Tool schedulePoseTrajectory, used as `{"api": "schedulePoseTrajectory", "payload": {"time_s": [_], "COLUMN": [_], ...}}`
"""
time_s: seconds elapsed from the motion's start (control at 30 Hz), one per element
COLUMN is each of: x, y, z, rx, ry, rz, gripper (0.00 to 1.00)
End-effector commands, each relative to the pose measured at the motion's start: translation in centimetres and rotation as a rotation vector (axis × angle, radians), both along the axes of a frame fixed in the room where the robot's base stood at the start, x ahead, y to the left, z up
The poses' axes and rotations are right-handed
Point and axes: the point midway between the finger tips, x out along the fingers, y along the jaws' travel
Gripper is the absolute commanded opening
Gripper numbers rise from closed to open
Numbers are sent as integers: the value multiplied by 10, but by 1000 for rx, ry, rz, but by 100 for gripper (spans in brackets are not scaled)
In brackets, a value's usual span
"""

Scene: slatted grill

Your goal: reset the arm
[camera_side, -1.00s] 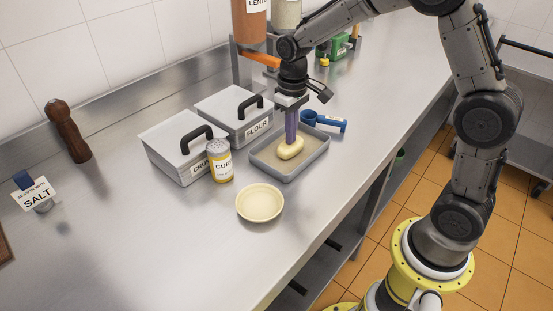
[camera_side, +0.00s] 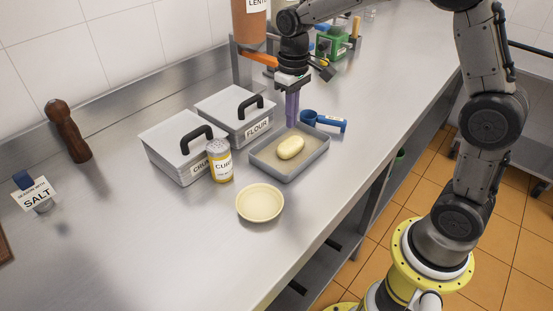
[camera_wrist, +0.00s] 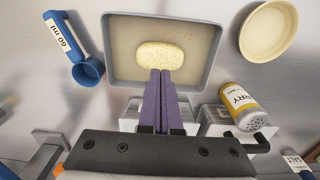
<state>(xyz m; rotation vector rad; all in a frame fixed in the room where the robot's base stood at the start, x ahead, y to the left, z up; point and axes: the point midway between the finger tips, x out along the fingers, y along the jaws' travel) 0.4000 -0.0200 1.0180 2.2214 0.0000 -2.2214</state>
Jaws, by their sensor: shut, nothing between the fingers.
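My gripper (camera_side: 292,122) has long purple fingers that are shut with nothing between them. In the side view it hangs pointing down above the back part of the grey tray. A pale yellow oval piece (camera_side: 290,148) lies in the grey tray (camera_side: 262,166), apart from the fingers in the side view. In the wrist view the fingertips (camera_wrist: 161,71) overlap the near edge of the oval piece (camera_wrist: 160,56) in the picture. The tray also shows in the wrist view (camera_wrist: 112,40).
A blue measuring scoop (camera_side: 325,122) lies behind the tray. A curry jar (camera_side: 219,162), a flour box (camera_side: 238,112) and a second lidded box (camera_side: 178,150) stand to the left. An empty cream bowl (camera_side: 260,203) sits in front. An orange dispenser (camera_side: 249,25) stands behind the gripper.

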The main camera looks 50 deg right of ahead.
Motion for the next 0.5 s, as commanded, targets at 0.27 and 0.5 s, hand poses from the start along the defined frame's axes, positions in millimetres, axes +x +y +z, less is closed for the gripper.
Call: {"api": "schedulePoseTrajectory", "payload": {"time_s": [0.27, 0.5], "x": [-11, -86], "y": [4, 13], "z": [49, 111], "rx": [-5, -10], "ry": [-115, -295], "rz": [10, 22], "gripper": [0, 0]}}
